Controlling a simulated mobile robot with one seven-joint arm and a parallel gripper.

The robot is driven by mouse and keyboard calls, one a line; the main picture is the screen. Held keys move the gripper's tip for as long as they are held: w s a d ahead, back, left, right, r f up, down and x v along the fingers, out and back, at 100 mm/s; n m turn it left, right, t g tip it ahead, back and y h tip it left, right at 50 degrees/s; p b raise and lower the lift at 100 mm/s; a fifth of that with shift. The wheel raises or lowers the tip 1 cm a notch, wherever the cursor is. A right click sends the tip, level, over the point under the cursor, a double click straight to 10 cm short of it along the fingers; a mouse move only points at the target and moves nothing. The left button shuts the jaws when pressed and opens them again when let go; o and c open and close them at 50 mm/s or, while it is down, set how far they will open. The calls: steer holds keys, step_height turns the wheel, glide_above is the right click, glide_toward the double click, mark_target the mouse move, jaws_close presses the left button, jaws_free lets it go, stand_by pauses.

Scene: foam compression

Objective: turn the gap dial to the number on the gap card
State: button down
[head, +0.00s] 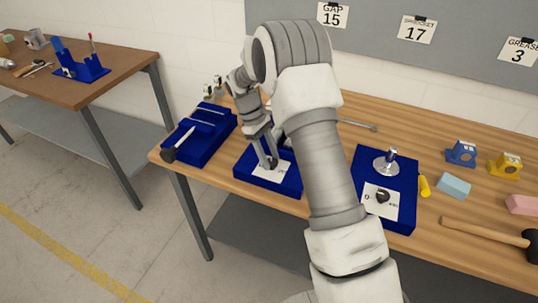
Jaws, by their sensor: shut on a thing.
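The gap card (334,15) hangs on the grey board and reads GAP 15. My gripper (270,163) points down over a blue box (287,185) with a white dial plate (260,174) on its top. The gripper is shut on a dark dial knob on that plate, and the fingers hide most of the knob. The dial's setting and its marks are too small to read. My arm covers the right part of this box.
A second blue box (405,217) on the right bears another dial (381,197) and a metal post (388,162). A hammer (490,233) and coloured blocks lie at the right. Other cards read SPROCKET 17 and GREASE 3.

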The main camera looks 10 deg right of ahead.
steer(key=m+y, duration=0.1)
steer(key=m, duration=0.2)
steer(key=m+g+y, duration=0.1)
steer(key=m, duration=0.2)
steer(key=shift+w+d+m, duration=0.15)
steer(key=shift+d+m, duration=0.05)
steer(key=shift+m, duration=0.1)
steer(key=shift+y, duration=0.3)
steer(key=shift+c, duration=1.9)
jaws_free()
steer(key=shift+r, duration=0.15)
steer(key=p+v, duration=0.1)
steer(key=v, duration=1.6)
steer(key=shift+r, duration=0.1)
